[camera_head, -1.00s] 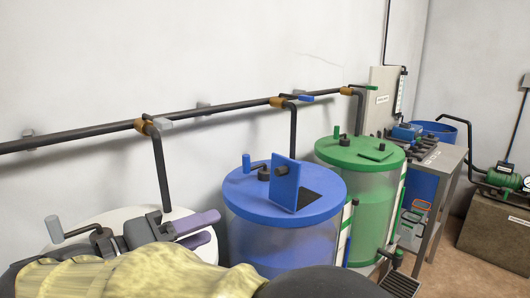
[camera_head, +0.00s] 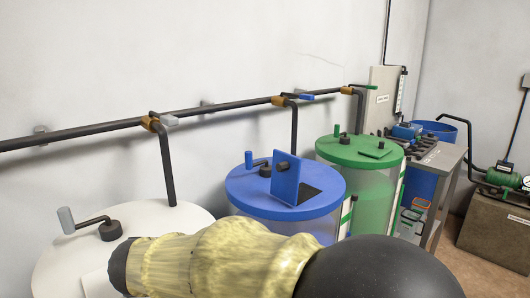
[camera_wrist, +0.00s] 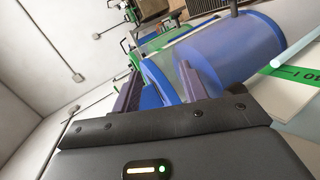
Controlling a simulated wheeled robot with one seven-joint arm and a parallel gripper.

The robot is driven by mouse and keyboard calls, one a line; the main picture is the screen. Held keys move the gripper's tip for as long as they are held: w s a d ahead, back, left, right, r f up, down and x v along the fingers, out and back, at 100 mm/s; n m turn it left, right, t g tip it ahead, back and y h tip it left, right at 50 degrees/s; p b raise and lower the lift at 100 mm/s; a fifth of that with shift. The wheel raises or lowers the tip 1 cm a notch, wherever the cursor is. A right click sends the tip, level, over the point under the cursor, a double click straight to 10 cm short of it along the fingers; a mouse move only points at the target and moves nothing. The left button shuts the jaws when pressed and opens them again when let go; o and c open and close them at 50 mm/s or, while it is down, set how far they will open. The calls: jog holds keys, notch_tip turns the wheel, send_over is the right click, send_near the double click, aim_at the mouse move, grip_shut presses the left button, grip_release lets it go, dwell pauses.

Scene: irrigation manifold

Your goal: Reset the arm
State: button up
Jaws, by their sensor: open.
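My gripper (camera_wrist: 160,88) shows in the wrist view, with two purple fingers apart and nothing between them. Beyond the fingers is the blue-lidded tank (camera_wrist: 215,50). In the head view my gripper is out of sight. My arm, in a yellowish sleeve with dark joints, crosses the bottom of that view in front of the white tank (camera_head: 60,250) and the blue tank (camera_head: 285,205).
The blue tank's hatch flap (camera_head: 286,180) stands up. The green tank (camera_head: 362,150) is behind it. A black pipe (camera_head: 90,132) with valves runs along the wall. A grey bench (camera_head: 440,158) and a green pump (camera_head: 503,177) are at the right.

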jog(key=s+d+f+m+g+y+p, duration=0.1)
jog(key=s+d+f+m+g+y, duration=0.15)
jog(key=d+f+y, duration=0.5)
jog(key=s+d+f+m+g+y, duration=0.2)
jog(key=s+d+f+m+y, duration=0.1)
jog(key=d+f, duration=0.85)
notch_tip(320, 180, up, 20)
jog(key=a+p, duration=0.1)
jog(key=p, duration=1.9)
jog(key=shift+a+f+p, duration=0.25)
jog(key=shift+p, duration=0.1)
jog(key=shift+f, duration=0.1)
jog(key=shift+s, duration=0.1)
